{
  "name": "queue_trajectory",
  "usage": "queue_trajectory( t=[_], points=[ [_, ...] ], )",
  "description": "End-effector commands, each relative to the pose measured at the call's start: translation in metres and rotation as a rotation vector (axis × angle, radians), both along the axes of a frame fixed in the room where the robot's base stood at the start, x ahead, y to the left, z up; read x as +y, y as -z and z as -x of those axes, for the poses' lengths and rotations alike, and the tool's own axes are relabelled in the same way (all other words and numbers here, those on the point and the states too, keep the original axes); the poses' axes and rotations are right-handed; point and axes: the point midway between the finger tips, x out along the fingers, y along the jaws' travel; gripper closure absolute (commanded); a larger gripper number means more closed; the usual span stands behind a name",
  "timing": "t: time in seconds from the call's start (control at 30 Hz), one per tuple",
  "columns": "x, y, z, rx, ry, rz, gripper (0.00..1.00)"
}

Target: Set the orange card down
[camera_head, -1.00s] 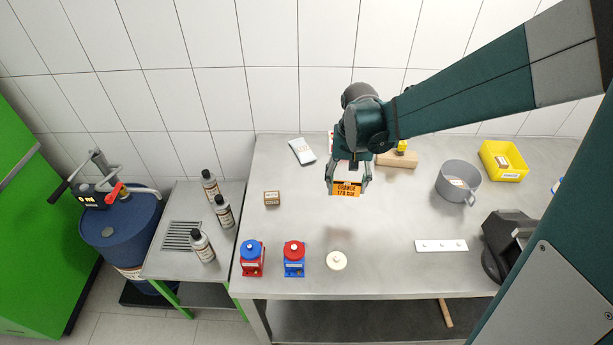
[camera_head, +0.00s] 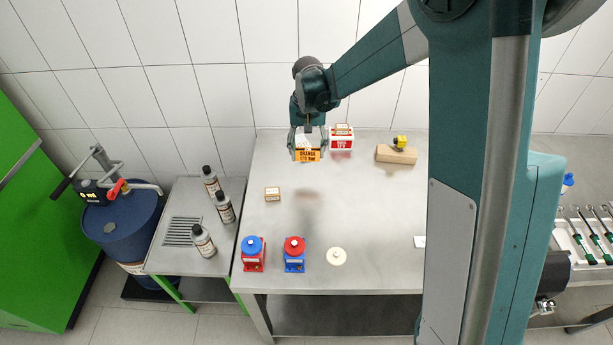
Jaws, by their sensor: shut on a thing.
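The orange card (camera_head: 308,155) with dark printing is held in my gripper (camera_head: 307,151). The gripper's fingers are shut on it, one at each side. The card hangs above the grey bench (camera_head: 365,215), apart from it; a soft shadow lies on the bench below. My gripper is over the back left part of the bench, in front of the white tiled wall. The white item seen earlier near the wall is now mostly hidden behind my gripper.
A red-and-white box (camera_head: 341,137) stands right of my gripper. A wooden block (camera_head: 397,155) with a yellow piece (camera_head: 400,142) lies farther right. A small brown box (camera_head: 272,194), blue-topped pump (camera_head: 252,254), red-topped pump (camera_head: 294,254) and cream disc (camera_head: 337,256) are nearer. The bench middle is clear.

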Motion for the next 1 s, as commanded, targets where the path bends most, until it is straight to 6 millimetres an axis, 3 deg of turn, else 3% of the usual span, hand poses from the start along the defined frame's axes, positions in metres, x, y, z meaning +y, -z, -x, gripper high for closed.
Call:
queue_trajectory(
  t=[0.57, 1.0],
  points=[
    [0.005, 0.003, -0.005, 0.0, -0.003, 0.0, 0.55],
    [0.004, 0.053, -0.004, 0.0, -0.003, 0.0, 0.55]
  ],
)
